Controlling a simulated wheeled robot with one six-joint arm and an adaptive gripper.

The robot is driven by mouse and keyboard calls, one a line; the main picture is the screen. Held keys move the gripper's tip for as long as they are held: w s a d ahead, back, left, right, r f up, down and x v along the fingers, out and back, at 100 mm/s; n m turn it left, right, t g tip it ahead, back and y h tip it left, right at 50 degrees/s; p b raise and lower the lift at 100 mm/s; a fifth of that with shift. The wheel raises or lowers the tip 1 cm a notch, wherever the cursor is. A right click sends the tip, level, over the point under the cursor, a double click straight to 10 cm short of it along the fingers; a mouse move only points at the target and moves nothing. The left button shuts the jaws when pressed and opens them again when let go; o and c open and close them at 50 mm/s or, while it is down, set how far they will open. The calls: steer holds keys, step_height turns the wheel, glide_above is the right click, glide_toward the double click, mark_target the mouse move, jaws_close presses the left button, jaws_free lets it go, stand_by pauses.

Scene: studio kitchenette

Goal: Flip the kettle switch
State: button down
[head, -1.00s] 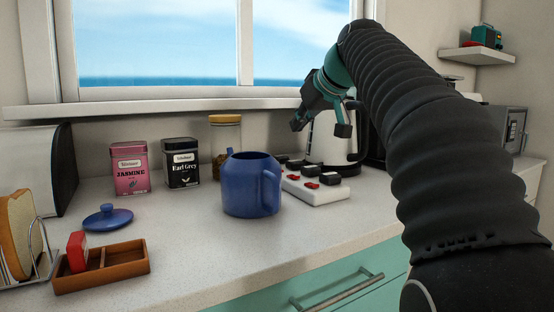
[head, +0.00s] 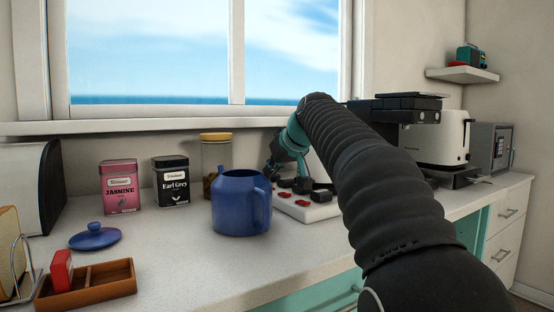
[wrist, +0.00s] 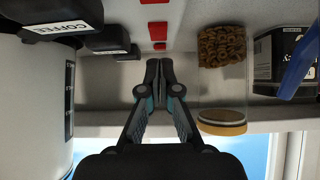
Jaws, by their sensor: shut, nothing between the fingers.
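A white power strip (head: 312,212) with red switches (head: 302,203) and black plugs (head: 322,196) lies on the counter behind the blue teapot. In the wrist view the red switches (wrist: 157,29) run along the top middle. One black plug (wrist: 60,18) there is labelled COFFEE; I cannot read which switch is the kettle's. A white body (wrist: 30,95), likely the kettle, fills the left of that view and is mostly behind my arm in the head view. My gripper (wrist: 158,66) is shut and empty, its tips apart in the picture from the switches. In the head view my gripper (head: 279,178) is at the strip's far side.
The blue teapot (head: 240,205) stands close in front of the strip. A lidded glass jar (head: 215,160) and two tins, pink (head: 120,190) and black (head: 171,183), stand to the left. A toaster (head: 440,140) stands at right.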

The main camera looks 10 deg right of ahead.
steer(key=shift+w+f, duration=0.15)
steer(key=shift+f, duration=0.95)
steer(key=shift+a+f, duration=0.1)
steer(key=shift+f, duration=0.2)
steer(key=shift+w, duration=0.2)
steer(key=shift+w+a+r+p, duration=0.25)
steer(key=shift+w+r+p, duration=0.05)
steer(key=shift+w+p, duration=0.3)
